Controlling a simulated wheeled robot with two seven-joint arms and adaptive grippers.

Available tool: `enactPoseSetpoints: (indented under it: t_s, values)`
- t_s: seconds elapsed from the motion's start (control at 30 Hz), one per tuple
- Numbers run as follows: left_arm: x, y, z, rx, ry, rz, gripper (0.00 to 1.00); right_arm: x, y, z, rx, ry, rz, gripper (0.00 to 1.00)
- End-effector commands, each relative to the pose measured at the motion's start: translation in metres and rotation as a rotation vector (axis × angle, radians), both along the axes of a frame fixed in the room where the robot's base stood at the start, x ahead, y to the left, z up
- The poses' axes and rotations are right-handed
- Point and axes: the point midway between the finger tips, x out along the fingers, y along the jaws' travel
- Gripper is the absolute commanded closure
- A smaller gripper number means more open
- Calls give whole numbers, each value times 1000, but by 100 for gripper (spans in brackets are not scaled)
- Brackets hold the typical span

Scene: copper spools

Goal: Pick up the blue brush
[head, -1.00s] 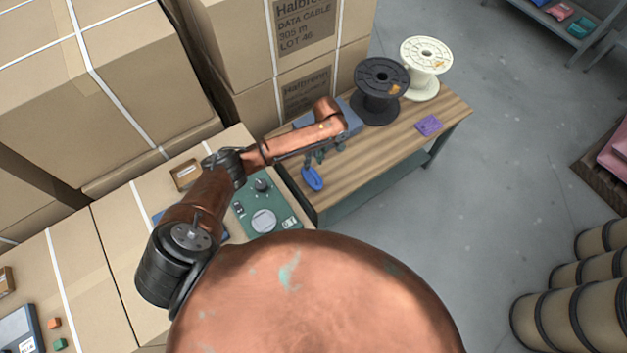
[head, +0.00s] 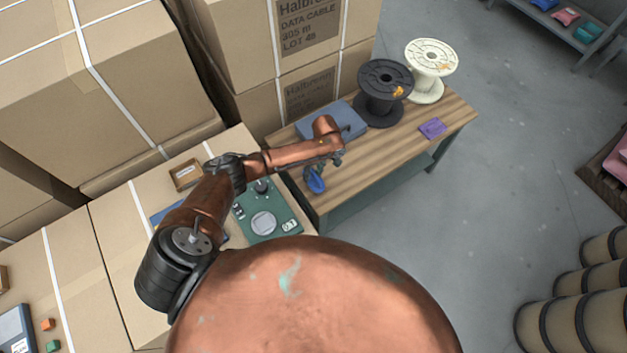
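The blue brush (head: 315,184) lies on the near left end of the wooden workbench (head: 385,160). My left gripper (head: 314,170) reaches down over it from the left, with its dark fingers at the brush's upper part. The fingers overlap the brush in the head view. They are too small and too hidden to tell whether they are open or closed on it. My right gripper is not in view.
A dark spool (head: 384,90), a cream spool (head: 431,70), a purple item (head: 433,128) and a blue-grey flat case (head: 345,118) are on the bench. A green panel (head: 262,212) lies to the left. Tall cartons (head: 240,50) stand behind.

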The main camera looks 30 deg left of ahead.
Motion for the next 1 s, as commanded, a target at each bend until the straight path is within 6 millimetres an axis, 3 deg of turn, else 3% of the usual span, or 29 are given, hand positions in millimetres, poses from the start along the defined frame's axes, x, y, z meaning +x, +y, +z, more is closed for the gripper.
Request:
enactPoseSetpoints:
  t_s: [0.47, 1.0]
  values:
    - [0, 0, 0, 1, 1, 0, 100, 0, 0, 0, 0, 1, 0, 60]
    - [0, 0, 0, 0, 0, 0, 100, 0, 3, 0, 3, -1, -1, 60]
